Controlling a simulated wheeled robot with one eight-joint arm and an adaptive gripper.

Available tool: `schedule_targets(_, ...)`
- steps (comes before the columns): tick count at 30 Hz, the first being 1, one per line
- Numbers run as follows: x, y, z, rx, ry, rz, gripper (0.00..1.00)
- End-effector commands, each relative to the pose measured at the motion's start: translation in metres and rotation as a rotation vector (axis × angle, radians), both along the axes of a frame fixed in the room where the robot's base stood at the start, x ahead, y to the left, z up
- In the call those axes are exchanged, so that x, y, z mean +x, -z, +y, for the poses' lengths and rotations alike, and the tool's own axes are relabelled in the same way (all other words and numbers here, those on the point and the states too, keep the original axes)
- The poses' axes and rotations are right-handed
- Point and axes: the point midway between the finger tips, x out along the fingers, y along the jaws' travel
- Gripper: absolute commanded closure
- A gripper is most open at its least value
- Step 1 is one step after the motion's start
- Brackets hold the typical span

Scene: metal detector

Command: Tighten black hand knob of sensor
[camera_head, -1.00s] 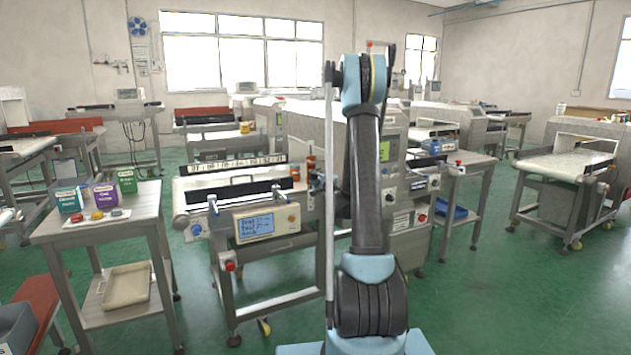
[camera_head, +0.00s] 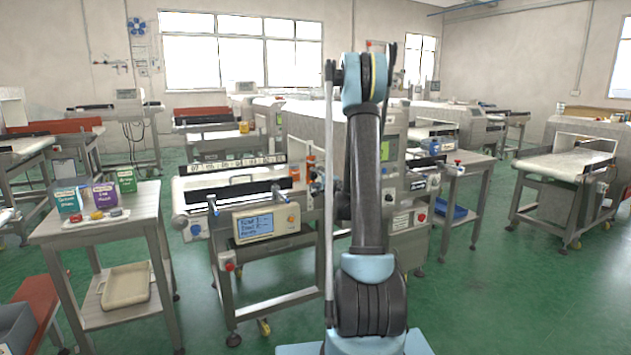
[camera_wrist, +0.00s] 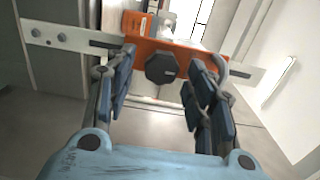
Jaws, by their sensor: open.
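The black hand knob (camera_wrist: 161,67) shows in the wrist view, on the front of an orange sensor block (camera_wrist: 187,55). The block sits on a slotted metal bar (camera_wrist: 75,38). My gripper (camera_wrist: 163,85) is open, with one blue-padded finger to the left of the knob and one to the right. Gaps show between the knob and both fingers, and nothing is held. In the head view, an orange part (camera_head: 310,160) shows at the right end of the conveyor machine, just left of my arm. My gripper is hidden behind my arm there.
The conveyor machine (camera_head: 232,184) has a display panel (camera_head: 265,224) at its front. A side table (camera_head: 55,228) at left holds several small boxes and a lower tray (camera_head: 126,287). Another conveyor (camera_head: 565,165) stands at right. Green floor (camera_head: 510,300) is clear at the lower right.

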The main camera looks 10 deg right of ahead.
Motion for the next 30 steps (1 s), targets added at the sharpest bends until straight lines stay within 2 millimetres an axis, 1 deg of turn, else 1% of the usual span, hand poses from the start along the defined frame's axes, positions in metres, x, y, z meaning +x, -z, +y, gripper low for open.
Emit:
schedule_targets(9,-0.057,0.0,-0.019,0.0,0.002,0.0,0.51)
schedule_targets(15,-0.086,0.001,-0.029,0.001,0.003,0.001,0.51)
schedule_targets(21,-0.101,0.001,-0.033,0.001,0.001,0.001,0.51)
schedule_targets(30,-0.103,0.001,-0.033,0.0,0.001,0.001,0.51)
